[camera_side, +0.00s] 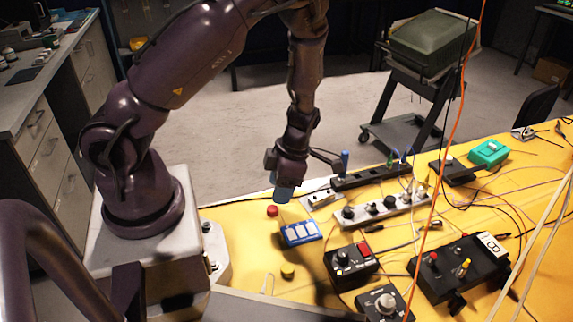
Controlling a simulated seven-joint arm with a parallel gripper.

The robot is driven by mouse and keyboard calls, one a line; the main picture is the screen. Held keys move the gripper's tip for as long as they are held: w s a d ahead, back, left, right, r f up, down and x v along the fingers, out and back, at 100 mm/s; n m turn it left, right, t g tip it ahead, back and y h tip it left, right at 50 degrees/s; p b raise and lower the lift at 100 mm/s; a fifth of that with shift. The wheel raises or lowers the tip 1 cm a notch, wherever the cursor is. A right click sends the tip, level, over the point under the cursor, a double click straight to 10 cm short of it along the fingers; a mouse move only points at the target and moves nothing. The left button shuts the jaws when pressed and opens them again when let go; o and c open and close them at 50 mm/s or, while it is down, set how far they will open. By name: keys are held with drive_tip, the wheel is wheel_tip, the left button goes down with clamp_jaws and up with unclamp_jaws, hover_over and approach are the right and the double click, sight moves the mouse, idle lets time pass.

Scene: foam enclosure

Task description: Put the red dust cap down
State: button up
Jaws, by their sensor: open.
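The red dust cap (272,211) is a small red round piece on the yellow table top, left of a blue block with white panels. My gripper (283,194) points down just above and to the right of the cap. It is open. The cap looks apart from the fingers and seems to rest on the table. The fingers are small and dark in this view, so their exact gap to the cap is hard to judge.
The blue block (301,233) is close to my gripper on the right. A yellow round piece (287,271) lies nearer the front. Black control boxes (351,260), a power strip (372,178) and loose cables crowd the right side. Some bare yellow table (240,222) shows left of the cap.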

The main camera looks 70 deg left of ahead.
drive_tip(key=d+r+m+t+h, duration=0.1)
drive_tip(key=d+r+m+t, duration=0.15)
drive_tip(key=r+m, duration=0.65)
drive_tip(key=d+r+m+t+h, duration=0.15)
drive_tip(key=d+r+m, duration=0.25)
drive_tip(key=r+m, duration=0.5)
drive_tip(key=s+d+r+m+t+y, duration=0.1)
drive_tip(key=s+r+m+t, duration=0.3)
drive_tip(key=r+m, duration=0.7)
drive_tip(key=s+m+y, duration=0.1)
drive_tip(key=m, duration=0.3)
drive_tip(key=shift+s+d+r+m+t, duration=0.25)
drive_tip(key=shift+s+d+m+t, duration=0.05)
drive_tip(key=shift+s+d+m, duration=0.1)
